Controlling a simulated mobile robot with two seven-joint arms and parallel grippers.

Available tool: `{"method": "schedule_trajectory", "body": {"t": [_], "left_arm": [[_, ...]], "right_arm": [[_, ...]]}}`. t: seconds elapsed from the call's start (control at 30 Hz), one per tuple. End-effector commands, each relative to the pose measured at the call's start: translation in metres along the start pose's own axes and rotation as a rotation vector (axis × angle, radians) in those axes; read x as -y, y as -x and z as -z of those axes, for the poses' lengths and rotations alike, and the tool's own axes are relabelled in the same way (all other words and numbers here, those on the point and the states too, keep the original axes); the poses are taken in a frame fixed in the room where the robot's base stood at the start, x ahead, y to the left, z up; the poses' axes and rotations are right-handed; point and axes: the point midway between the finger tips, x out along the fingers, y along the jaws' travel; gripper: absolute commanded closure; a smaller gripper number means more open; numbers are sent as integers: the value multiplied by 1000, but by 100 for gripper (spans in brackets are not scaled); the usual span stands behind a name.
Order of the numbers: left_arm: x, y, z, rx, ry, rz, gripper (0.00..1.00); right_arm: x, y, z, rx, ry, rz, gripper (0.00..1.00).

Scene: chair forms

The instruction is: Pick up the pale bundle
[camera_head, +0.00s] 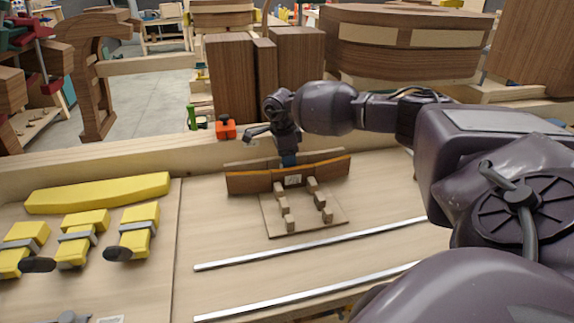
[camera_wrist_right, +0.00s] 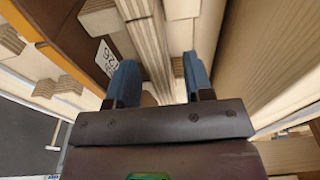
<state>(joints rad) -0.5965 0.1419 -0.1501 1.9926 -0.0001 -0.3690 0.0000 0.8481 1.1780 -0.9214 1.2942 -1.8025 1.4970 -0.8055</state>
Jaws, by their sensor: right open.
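A pale bundle of thin layered wood strips (camera_wrist_right: 150,58) shows in the right wrist view, running down between my blue fingers. In the head view a pale strip (camera_head: 239,160), which seems to be the same bundle, shows behind the dark curved form board (camera_head: 249,183); most of it is hidden. My right gripper (camera_head: 288,161) points down at the middle of the form; it also shows in the right wrist view (camera_wrist_right: 160,78). Its fingers are open, one on each side of the layered strips. I cannot tell whether either finger touches them. My left gripper is not in view.
The form board, with a white label and pale blocks, stands on a base plate (camera_head: 300,226) on the bench. Two metal bars (camera_head: 310,245) lie in front. Yellow pieces (camera_head: 98,192) lie left. An orange object (camera_head: 226,131) sits on the rear rail. Large wooden forms stand behind.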

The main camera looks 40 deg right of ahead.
Motion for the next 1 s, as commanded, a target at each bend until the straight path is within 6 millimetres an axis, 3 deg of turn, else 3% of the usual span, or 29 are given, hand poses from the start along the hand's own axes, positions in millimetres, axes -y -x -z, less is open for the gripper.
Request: {"method": "schedule_trajectory", "body": {"t": [0.17, 0.47, 0.83, 1.0], "left_arm": [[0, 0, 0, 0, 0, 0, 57], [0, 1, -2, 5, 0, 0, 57], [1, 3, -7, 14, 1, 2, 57], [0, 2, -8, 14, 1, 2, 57]], "right_arm": [[0, 0, 0, 0, 0, 0, 53], [0, 0, 0, 0, 0, 1, 99], [1, 3, 0, 0, 0, 2, 100], [1, 19, 3, 0, 0, 4, 100]]}}
